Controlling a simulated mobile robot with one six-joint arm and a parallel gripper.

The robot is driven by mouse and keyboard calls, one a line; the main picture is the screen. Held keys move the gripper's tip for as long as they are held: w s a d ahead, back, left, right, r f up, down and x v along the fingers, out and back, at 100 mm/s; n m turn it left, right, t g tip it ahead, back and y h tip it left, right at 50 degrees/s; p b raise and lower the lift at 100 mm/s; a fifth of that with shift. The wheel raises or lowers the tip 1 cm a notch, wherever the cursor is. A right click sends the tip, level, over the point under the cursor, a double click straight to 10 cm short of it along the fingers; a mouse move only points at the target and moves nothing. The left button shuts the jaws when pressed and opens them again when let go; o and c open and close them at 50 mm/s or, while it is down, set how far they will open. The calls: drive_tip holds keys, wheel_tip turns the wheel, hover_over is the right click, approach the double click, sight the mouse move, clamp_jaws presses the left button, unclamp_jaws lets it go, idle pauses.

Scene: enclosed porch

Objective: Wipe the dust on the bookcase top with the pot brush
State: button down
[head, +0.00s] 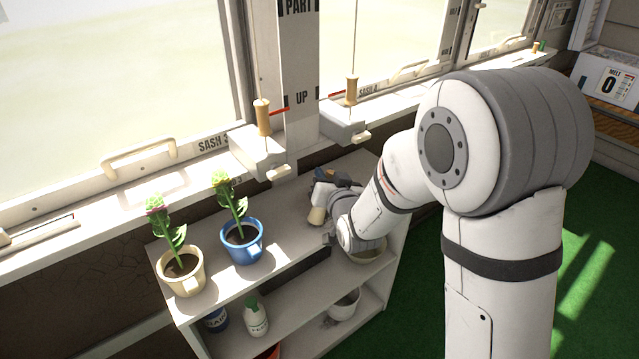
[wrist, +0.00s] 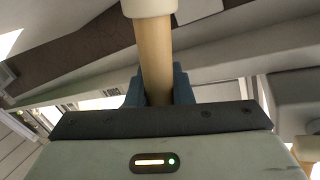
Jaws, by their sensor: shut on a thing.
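The bookcase (head: 285,252) stands below the windows in the head view, with a pale top. My gripper (head: 322,183) is over the right part of that top, partly hidden by my wrist. In the wrist view, my gripper (wrist: 159,92) is shut on the wooden handle of the pot brush (wrist: 156,50), with blue fingers at both sides. A cream collar shows at the handle's far end. I cannot clearly make out dust on the top.
A cream pot (head: 181,281) and a blue pot (head: 241,247), each with a flowering plant, stand on the left of the top. A pale bowl (head: 366,252) is partly behind my wrist. Lower shelves hold a white bottle (head: 256,318) and a bowl (head: 344,304). Window sills run behind.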

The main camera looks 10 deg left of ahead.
drive_tip(key=w+d+b, duration=0.3)
drive_tip(key=w+d, duration=0.3)
drive_tip(key=w, duration=0.1)
idle(0.9)
drive_tip(key=shift+f, duration=0.1)
drive_tip(key=shift+s+a+b, duration=1.05)
drive_tip(key=shift+s+a, duration=0.3)
drive_tip(key=shift+s, duration=0.25)
drive_tip(key=shift+s+a+b, duration=1.05)
drive_tip(key=shift+s+a, duration=0.25)
drive_tip(key=shift+s, duration=0.25)
drive_tip(key=shift+s+a+b, duration=0.8)
drive_tip(key=shift+s+a, duration=0.5)
drive_tip(key=shift+s, duration=0.2)
drive_tip(key=shift+r, duration=0.2)
drive_tip(key=shift+r+p, duration=1.25)
drive_tip(key=shift+r, duration=1.65)
